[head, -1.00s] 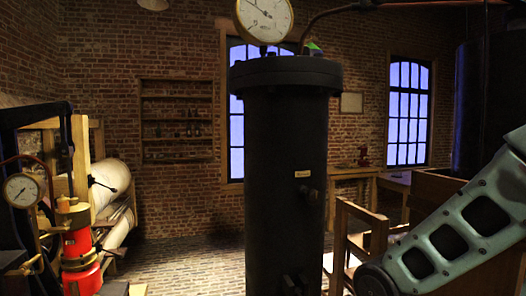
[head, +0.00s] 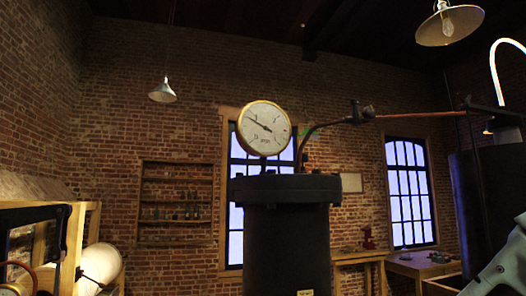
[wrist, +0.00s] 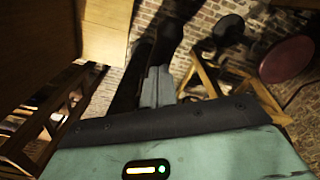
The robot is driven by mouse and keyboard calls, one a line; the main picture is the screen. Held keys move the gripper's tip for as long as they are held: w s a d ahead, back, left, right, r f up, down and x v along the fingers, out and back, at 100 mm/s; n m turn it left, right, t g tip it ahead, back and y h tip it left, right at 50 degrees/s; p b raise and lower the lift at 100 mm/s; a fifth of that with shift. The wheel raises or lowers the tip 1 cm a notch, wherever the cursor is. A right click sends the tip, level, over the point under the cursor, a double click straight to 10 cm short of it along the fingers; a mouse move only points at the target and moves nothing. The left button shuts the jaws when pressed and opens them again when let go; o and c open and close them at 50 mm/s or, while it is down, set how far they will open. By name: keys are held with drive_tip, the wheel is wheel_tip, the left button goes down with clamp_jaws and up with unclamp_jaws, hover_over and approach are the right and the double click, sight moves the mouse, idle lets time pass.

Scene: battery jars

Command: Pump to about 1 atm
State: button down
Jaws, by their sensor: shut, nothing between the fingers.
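A round brass-rimmed pressure gauge (head: 264,128) stands on top of a tall black cylinder (head: 286,222) in the middle of the head view. Its needle lies slanted, pointing to the upper left; the dial figures are too small to read. A copper pipe (head: 420,114) runs right from near the cylinder's top, with a dark valve-like fitting (head: 360,112) on it. My gripper (wrist: 157,88) shows in the wrist view, its grey fingers shut and empty. It is out of the head view, where only part of my arm shows at lower right. The red pump is out of the head view.
A wooden frame with a white roll (head: 100,264) stands at lower left. A table (head: 362,256) stands at the back wall. The wrist view shows a wooden trestle (wrist: 205,78), a dark red round object (wrist: 287,58) and wooden panels at left.

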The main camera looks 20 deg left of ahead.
wheel_tip(320, 180, down, 14)
drive_tip(key=r+b, duration=0.1)
drive_tip(key=b, duration=0.8)
wheel_tip(320, 180, up, 13)
drive_tip(key=p, duration=1.1)
drive_tip(key=shift+r, duration=0.2)
wheel_tip(320, 180, up, 4)
drive_tip(key=p, duration=0.3)
drive_tip(key=shift+r, duration=0.1)
drive_tip(key=shift+f, duration=0.2)
drive_tip(key=shift+s+d+f+b, duration=0.15)
drive_tip(key=shift+s+f+b, duration=0.15)
drive_tip(key=shift+b, duration=0.3)
drive_tip(key=s+d+f+m+b, duration=0.2)
drive_tip(key=s+d+f+b, duration=0.3)
drive_tip(key=s+b, duration=0.3)
drive_tip(key=s+d+f+m+b, duration=0.3)
drive_tip(key=s+d+f+b, duration=0.1)
drive_tip(key=s+f+b, duration=0.3)
drive_tip(key=s+b, duration=0.2)
drive_tip(key=shift+d+f+y+b, duration=0.15)
drive_tip(key=shift+d+y+b, duration=0.15)
drive_tip(key=shift+d, duration=0.05)
